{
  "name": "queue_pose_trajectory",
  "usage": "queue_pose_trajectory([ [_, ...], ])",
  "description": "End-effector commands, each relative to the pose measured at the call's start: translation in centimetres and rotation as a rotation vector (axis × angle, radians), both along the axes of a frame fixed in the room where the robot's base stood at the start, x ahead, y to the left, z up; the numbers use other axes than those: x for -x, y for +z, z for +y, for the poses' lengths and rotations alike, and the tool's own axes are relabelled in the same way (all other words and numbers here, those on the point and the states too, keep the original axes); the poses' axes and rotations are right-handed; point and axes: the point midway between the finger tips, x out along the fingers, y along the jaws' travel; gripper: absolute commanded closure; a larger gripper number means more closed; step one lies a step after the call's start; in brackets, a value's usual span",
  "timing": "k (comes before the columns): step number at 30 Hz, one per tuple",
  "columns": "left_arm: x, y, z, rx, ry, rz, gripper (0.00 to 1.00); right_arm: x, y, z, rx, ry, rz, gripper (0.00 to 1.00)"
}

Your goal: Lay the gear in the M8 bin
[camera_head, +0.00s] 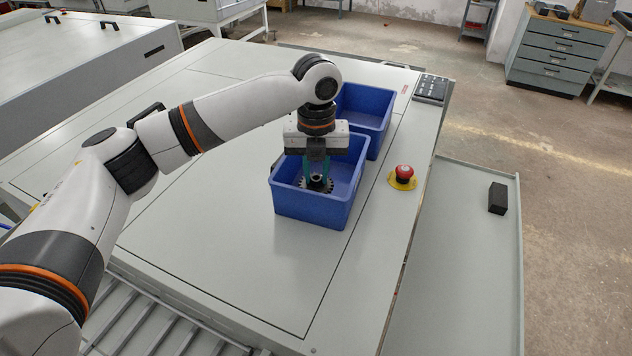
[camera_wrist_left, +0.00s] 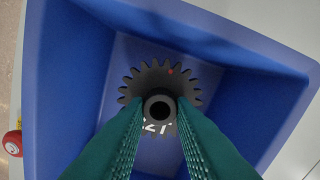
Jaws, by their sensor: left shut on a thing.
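The dark toothed gear (camera_head: 327,186) is gripped by its central hub in my left gripper (camera_head: 317,170). In the left wrist view the gear (camera_wrist_left: 150,78) lies flat across the view, with the hub between the green fingers (camera_wrist_left: 160,112). The gripper points down into the nearer blue bin (camera_head: 312,209), and the gear is within its walls. I cannot tell whether the gear touches the floor of the bin. White marking on the bin floor (camera_wrist_left: 158,127) is mostly hidden by gear and fingers, so I cannot read it. My right gripper is out of view.
A second blue bin (camera_head: 376,102) stands just behind the first. A red emergency button (camera_head: 403,173) on a yellow base is to the right. A dark keypad panel (camera_head: 431,89) is farther back. A black block (camera_head: 497,198) lies on the side tray (camera_head: 460,260).

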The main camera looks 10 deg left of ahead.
Motion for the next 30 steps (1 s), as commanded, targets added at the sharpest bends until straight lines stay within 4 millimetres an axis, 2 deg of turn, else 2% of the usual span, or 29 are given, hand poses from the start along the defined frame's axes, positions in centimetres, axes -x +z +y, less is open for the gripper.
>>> queue_pose_trajectory([
  [12,0.0,-4.5,0.0,0.0,0.003,0.0,1.0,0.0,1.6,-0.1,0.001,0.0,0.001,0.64],
  [23,0.0,-4.9,0.0,0.0,0.003,0.0,1.0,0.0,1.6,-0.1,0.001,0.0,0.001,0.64],
  [24,0.0,-4.9,0.0,0.0,0.003,-0.001,0.71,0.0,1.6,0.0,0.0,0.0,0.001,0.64],
  [27,0.0,-4.9,0.0,0.0,0.003,-0.001,0.56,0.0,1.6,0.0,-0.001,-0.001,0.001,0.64],
  [30,0.0,-4.9,0.0,0.0,0.003,-0.001,0.56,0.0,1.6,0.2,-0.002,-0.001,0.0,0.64],
])
